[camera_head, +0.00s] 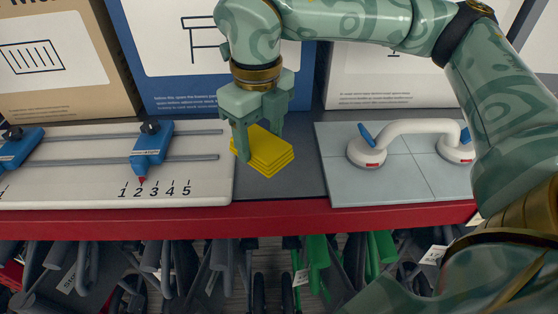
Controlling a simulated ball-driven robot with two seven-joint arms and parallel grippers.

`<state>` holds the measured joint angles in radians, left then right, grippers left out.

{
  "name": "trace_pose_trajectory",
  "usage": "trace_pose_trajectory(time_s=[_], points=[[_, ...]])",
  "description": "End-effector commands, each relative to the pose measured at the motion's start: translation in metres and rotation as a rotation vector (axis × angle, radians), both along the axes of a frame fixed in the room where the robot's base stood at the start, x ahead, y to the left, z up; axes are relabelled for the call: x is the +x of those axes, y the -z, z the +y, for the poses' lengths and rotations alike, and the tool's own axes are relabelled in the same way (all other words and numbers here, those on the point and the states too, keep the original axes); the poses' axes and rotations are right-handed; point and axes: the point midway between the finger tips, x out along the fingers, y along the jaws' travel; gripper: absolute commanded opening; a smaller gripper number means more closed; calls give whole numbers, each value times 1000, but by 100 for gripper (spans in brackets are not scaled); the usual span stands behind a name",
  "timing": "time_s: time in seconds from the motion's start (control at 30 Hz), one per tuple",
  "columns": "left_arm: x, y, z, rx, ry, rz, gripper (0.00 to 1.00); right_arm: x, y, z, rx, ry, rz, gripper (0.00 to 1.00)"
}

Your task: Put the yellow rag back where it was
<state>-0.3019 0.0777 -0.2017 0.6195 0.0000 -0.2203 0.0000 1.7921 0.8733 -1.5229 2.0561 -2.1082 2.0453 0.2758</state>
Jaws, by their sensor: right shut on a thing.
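The yellow rag (268,153) is a folded, layered stack of cloth on the dark grey strip of the shelf, between the white slider board and the grey-blue tiled plate. My right gripper (258,146) points down over the rag, its fingers at the rag's left and back edges, and it is shut on the rag. The rag appears to be on or just above the dark surface (290,187); I cannot tell which. My left gripper is not in the view.
The white board (70,190) with blue sliders (151,147) is on the left. The tiled plate (345,185) with a white double-cup handle (412,128) is on the right. Boxes (165,60) stand behind. A red shelf edge (270,220) runs in front, with scooters below.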

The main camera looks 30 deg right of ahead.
Motion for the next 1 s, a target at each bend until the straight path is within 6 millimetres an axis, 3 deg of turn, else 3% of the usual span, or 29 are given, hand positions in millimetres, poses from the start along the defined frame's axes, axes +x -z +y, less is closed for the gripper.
trace_pose_trajectory(time_s=[0.03, 0.2, 0.43, 0.6, 0.8, 0.83, 0.9, 1.0], points=[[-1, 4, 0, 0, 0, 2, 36, -1, 15, -8, -1, -1, 8, 40], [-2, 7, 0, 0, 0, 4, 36, 0, 39, -28, -1, -4, 4, 40], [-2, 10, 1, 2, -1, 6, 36, 1, 54, -40, 0, -3, 4, 40], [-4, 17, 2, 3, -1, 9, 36, 1, 83, -41, -1, -7, 5, 40], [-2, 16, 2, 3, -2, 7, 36, 1, 84, -40, -1, -6, 3, 37], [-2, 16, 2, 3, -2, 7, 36, 1, 85, -40, -1, -6, 4, 64], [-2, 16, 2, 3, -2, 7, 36, 1, 84, -40, -1, -6, 4, 80], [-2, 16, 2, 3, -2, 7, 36, 1, 84, -40, -1, -6, 3, 80]])
